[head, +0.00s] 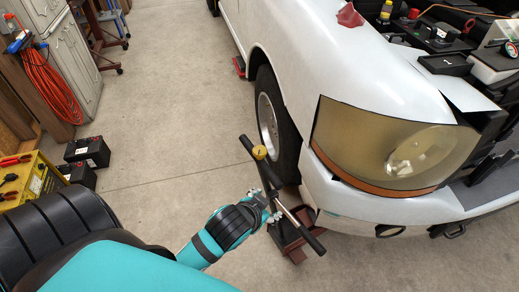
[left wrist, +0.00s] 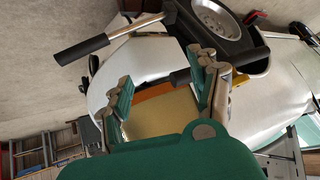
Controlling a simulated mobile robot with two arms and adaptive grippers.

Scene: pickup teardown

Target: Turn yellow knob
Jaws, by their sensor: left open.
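The handle stands beside the white truck's front wheel. My left gripper (head: 272,208) is open beside the handle, on the near side of the knob and apart from it. In the left wrist view, its two green-and-brown fingers (left wrist: 165,92) are spread, with no object clearly held between them. A black grip (left wrist: 82,49) and metal bar cross beyond the fingers there. My right gripper is not in view.
The white truck (head: 300,50) with its headlight (head: 385,150) fills the right side. The jack base (head: 292,240) sits on the floor near the bumper. A yellow tool box (head: 38,182) and black batteries (head: 88,152) stand at the left. The concrete floor between is clear.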

